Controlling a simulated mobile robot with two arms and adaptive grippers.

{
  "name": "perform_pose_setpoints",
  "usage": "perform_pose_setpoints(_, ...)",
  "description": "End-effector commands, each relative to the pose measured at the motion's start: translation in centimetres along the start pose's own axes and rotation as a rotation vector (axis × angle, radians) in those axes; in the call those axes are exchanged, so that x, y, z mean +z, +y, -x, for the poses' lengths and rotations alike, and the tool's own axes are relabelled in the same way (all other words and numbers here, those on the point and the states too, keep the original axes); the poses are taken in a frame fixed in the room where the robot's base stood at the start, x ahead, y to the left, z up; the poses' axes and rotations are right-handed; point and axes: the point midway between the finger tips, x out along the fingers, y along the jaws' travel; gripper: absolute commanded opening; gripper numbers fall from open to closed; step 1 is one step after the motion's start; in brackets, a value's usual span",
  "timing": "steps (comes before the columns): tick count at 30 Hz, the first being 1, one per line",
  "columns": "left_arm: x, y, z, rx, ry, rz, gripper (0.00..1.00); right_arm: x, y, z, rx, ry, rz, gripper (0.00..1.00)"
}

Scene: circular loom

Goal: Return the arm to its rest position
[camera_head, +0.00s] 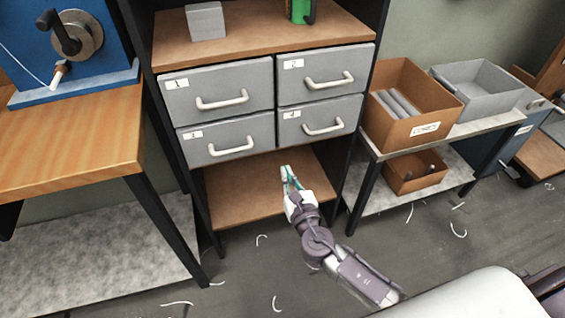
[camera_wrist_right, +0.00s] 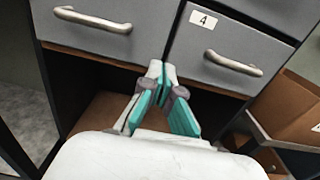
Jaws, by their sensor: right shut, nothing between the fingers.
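My right gripper (camera_head: 288,177) is in front of the drawer cabinet, below the lower drawers and before the open bottom shelf (camera_head: 234,198). Its fingers are shut with nothing held. In the right wrist view the gripper (camera_wrist_right: 162,70) points up toward the gap between the two lower drawers. The lower right drawer (camera_head: 320,122) is closed, and its handle also shows in the right wrist view (camera_wrist_right: 233,63). My right arm (camera_head: 335,258) reaches in from the lower right. My left gripper is not in view.
A wooden table (camera_head: 70,145) with a blue machine (camera_head: 100,45) stands at left. At right, a low rack (camera_head: 385,147) holds a brown box (camera_head: 412,128) and a grey bin (camera_head: 480,92). White thread scraps lie on the floor (camera_head: 245,285). A grey block (camera_head: 206,21) sits on the cabinet.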

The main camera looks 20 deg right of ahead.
Motion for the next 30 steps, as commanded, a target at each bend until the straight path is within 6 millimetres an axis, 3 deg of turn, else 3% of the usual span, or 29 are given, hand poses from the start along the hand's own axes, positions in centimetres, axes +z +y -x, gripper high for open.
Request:
perform_pose_setpoints(7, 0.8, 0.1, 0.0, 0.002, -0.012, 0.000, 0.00, -0.1, 0.0, 0.7, 0.000, 0.002, -0.003, 0.00)
perform_pose_setpoints(10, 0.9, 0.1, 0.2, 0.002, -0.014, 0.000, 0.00, -1.7, -0.4, 0.8, -0.010, 0.045, -0.055, 0.00)
perform_pose_setpoints(14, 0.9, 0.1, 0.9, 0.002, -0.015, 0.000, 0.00, -7.6, -1.9, 1.9, -0.065, 0.200, -0.269, 0.00)
perform_pose_setpoints(17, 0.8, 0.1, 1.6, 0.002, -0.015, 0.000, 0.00, -14.4, -3.4, 4.5, -0.170, 0.364, -0.537, 0.00)
perform_pose_setpoints(20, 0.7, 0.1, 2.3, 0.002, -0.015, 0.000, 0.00, -21.0, -4.8, 8.4, -0.326, 0.508, -0.822, 0.00)
perform_pose_setpoints(24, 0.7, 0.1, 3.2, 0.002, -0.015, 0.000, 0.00, -28.9, -6.2, 15.6, -0.617, 0.643, -1.216, 0.00)
perform_pose_setpoints(26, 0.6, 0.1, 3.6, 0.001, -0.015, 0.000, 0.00, -31.7, -6.7, 19.3, -0.767, 0.672, -1.378, 0.00)
perform_pose_setpoints(30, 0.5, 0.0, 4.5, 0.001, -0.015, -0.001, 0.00, -36.9, -7.1, 28.7, -1.167, 0.657, -1.730, 0.00)
